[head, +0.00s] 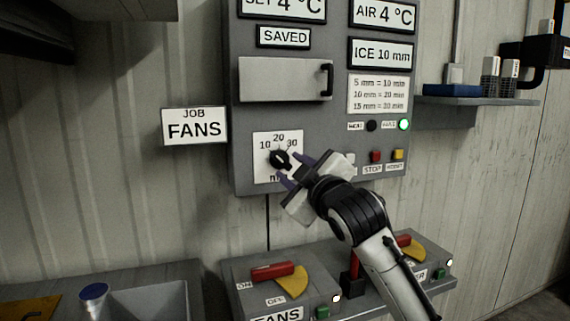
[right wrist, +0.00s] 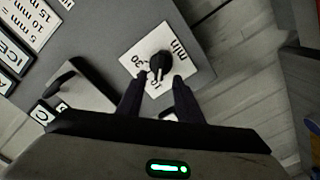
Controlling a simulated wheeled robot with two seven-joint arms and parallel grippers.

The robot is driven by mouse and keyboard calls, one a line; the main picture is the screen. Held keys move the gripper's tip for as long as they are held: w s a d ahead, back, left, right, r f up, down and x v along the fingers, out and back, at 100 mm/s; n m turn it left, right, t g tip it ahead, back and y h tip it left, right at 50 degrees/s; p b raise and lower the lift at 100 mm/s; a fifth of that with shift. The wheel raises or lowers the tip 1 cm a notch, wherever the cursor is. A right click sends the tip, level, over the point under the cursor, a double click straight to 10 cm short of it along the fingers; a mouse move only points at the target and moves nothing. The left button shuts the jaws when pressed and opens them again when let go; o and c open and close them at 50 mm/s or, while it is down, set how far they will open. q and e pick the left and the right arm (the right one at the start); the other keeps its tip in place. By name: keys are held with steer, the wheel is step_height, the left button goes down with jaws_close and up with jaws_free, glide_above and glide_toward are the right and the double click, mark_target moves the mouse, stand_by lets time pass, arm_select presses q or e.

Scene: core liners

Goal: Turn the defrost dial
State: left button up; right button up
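The defrost dial (head: 280,159) is a black knob on a white plate marked 10, 20, 30 and min, low on the grey control panel (head: 252,120). It also shows in the right wrist view (right wrist: 160,63), with a pale mark on the knob's near side; which number it points to is unclear. My right gripper (head: 291,171) is open just at the lower right of the dial. In the right wrist view its two dark fingers (right wrist: 158,93) are apart, with the knob ahead of and between their tips, seemingly untouched. My left gripper is not in view.
ICE 10 mm (head: 381,54) and a time table (head: 378,95) sit on the panel, with a handled door (head: 284,80). A lit green lamp (head: 404,125) and red STOP button (head: 376,156) are right of the dial. Below are switch boxes with red levers (head: 272,271).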

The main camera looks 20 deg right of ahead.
mark_target(282, 161)
steer(key=shift+w+a, duration=0.1)
steer(key=shift+w, duration=2.4)
jaws_close()
